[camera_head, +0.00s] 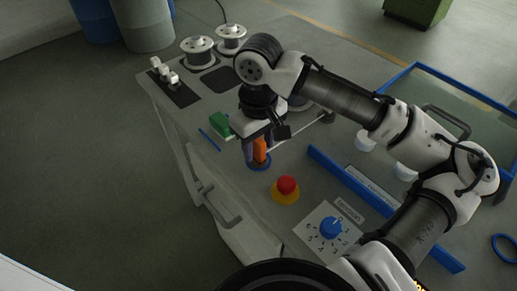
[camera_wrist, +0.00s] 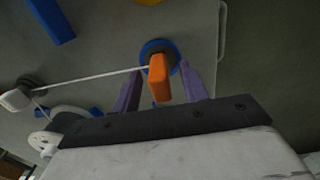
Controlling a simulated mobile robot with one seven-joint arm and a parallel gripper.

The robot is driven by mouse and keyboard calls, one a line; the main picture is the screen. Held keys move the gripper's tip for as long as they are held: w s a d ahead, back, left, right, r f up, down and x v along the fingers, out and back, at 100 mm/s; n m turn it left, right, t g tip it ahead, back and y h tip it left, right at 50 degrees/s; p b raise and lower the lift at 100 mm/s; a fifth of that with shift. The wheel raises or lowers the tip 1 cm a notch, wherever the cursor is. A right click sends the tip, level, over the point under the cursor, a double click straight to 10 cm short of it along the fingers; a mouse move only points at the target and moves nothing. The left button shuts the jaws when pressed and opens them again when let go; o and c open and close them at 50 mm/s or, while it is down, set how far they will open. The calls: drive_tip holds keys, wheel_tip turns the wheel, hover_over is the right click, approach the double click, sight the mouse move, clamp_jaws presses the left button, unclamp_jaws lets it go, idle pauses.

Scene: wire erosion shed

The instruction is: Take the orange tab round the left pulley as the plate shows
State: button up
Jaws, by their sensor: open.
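The orange tab (camera_head: 260,150) stands upright at the blue ring (camera_head: 260,166) on the bench top. In the wrist view the orange tab (camera_wrist: 159,82) lies between the two purple fingers of my gripper (camera_wrist: 162,74), with a gap on each side. My gripper (camera_head: 258,153) is open and low over the ring in the head view. A white cord (camera_wrist: 95,83) runs from the tab to a small dark post (camera_wrist: 32,84). My arm hides part of the bench behind it. I cannot make out which thing is the left pulley, nor a drawn route.
A red button (camera_head: 287,186) on a yellow base and a blue dial (camera_head: 331,228) stand in front. A green block (camera_head: 219,124) is just left of my gripper. Spools (camera_head: 198,51) stand at the back. A blue bar (camera_head: 345,180) lies to the right.

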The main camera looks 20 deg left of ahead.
drive_tip(key=shift+f, duration=0.7)
clamp_jaws()
drive_tip(key=shift+r, duration=0.1)
